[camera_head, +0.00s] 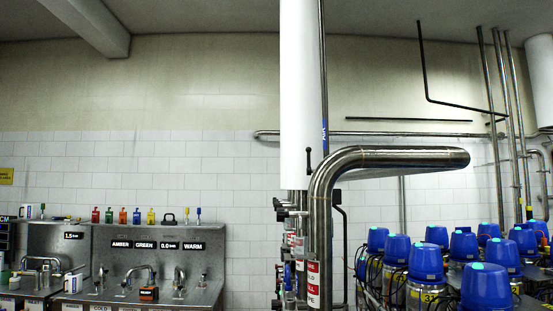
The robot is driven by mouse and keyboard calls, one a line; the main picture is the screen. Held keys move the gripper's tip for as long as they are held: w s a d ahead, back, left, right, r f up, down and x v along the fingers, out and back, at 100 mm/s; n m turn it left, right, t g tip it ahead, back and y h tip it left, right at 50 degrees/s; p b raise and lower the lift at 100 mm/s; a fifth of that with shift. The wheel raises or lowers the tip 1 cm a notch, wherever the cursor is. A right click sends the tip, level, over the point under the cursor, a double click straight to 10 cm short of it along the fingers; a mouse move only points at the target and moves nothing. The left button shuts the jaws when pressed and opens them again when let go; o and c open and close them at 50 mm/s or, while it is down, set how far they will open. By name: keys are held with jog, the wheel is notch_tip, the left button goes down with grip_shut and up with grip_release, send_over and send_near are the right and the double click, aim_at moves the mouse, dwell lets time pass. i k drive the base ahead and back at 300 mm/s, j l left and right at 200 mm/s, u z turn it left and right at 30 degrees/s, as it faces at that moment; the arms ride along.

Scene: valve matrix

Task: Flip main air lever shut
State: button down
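A small dark lever-like handle (308,160) stands upright just left of a large bent steel pipe, in front of a white vertical column. A blue label with white letters, too small to read surely, is on a thin vertical pipe (325,133) right of the column. I cannot tell whether this handle is the main air lever or which position counts as shut. More dark valve handles cluster lower down (291,213), partly hidden by the steel pipe. My gripper is not in view.
The bent steel pipe (385,158) runs right at mid-height. Several blue-capped valve actuators (425,262) crowd the lower right. The tiled wall between counter and pipes is bare.

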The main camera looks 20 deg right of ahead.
aim_at(309, 150)
jog(key=i+j+z, duration=0.1)
jog(key=i, duration=0.35)
jog(key=i+j, duration=0.3)
jog(key=i, duration=0.15)
jog(key=i+j+z, duration=0.15)
jog(key=i, duration=0.3)
